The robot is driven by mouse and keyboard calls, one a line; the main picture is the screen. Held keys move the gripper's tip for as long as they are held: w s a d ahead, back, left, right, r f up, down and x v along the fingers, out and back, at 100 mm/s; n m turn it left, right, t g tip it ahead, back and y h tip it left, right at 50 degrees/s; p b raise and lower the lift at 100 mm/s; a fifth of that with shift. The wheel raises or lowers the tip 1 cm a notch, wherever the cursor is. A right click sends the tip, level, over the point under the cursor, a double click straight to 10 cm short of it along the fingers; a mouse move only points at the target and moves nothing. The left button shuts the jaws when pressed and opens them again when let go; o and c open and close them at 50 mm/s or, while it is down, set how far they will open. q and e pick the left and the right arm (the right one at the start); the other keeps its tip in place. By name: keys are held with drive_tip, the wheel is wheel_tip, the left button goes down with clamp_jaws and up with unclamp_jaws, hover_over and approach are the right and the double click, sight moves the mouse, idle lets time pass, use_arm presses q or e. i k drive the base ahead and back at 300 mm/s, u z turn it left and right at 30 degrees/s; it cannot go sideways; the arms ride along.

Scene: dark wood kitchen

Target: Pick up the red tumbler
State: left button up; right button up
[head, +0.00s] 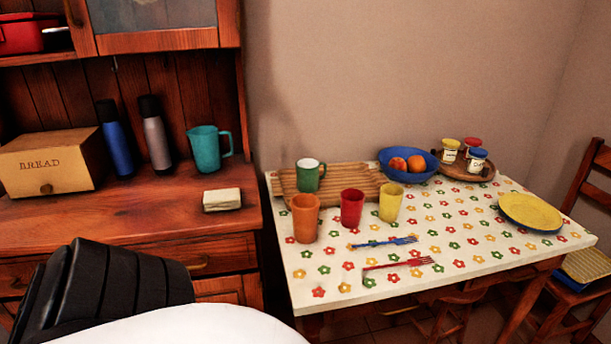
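The red tumbler (352,208) stands upright on the flowered table, between an orange tumbler (305,218) on its left and a yellow tumbler (391,202) on its right. It stands in front of a wooden tray (346,179). Neither gripper shows in the head view. Only a black, ribbed part of my own body and a white, rounded part show at the lower left, well apart from the tumbler.
The table (470,218) also holds a green mug (310,175), a blue bowl (408,172) of fruit, a round tray of jars, a yellow plate (531,211) and forks (384,242) before the tumblers. A wooden sideboard (130,217) stands left, chairs right.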

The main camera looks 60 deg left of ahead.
sight(351, 209)
drive_tip(key=u, duration=2.15)
